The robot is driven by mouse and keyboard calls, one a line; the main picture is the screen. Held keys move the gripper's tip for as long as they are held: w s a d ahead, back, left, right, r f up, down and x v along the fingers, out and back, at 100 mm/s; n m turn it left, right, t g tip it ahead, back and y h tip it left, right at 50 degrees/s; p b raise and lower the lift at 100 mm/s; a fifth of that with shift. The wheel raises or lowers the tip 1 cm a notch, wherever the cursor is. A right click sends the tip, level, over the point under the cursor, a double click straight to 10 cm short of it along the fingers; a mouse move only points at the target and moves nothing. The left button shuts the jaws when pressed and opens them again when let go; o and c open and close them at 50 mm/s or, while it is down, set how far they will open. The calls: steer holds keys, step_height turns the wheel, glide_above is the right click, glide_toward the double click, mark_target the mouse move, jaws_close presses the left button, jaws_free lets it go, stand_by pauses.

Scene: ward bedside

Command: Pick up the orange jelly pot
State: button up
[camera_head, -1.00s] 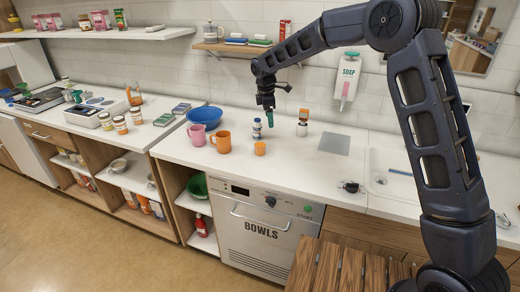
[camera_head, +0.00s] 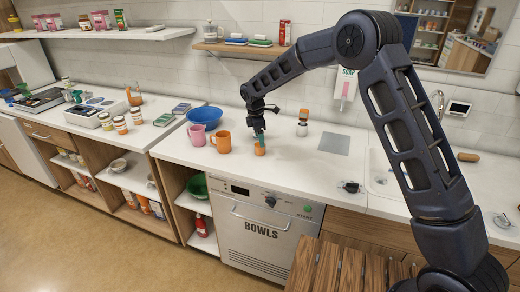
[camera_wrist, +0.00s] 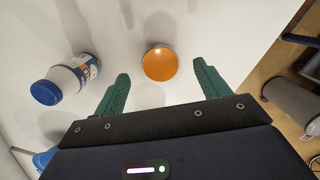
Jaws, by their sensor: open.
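The orange jelly pot (camera_head: 260,150) stands upright on the white counter, right of the orange mug. In the wrist view its round orange top (camera_wrist: 160,64) lies between and a little beyond the two green fingertips. My gripper (camera_head: 259,138) points down at the pot from above, and its fingers partly hide the pot in the head view. In the wrist view my gripper (camera_wrist: 162,80) is open and empty, with a gap on each side of the pot.
A white bottle with a blue cap (camera_wrist: 65,80) lies left of my fingers in the wrist view. An orange mug (camera_head: 221,142), a pink mug (camera_head: 197,135) and a blue bowl (camera_head: 205,116) stand to the left. An orange-topped jar (camera_head: 303,122) stands behind right. The counter front right of the pot is clear.

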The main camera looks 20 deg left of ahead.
step_height(320, 180, down, 4)
steer(key=shift+w+d+f, duration=0.1)
steer(key=c, duration=1)
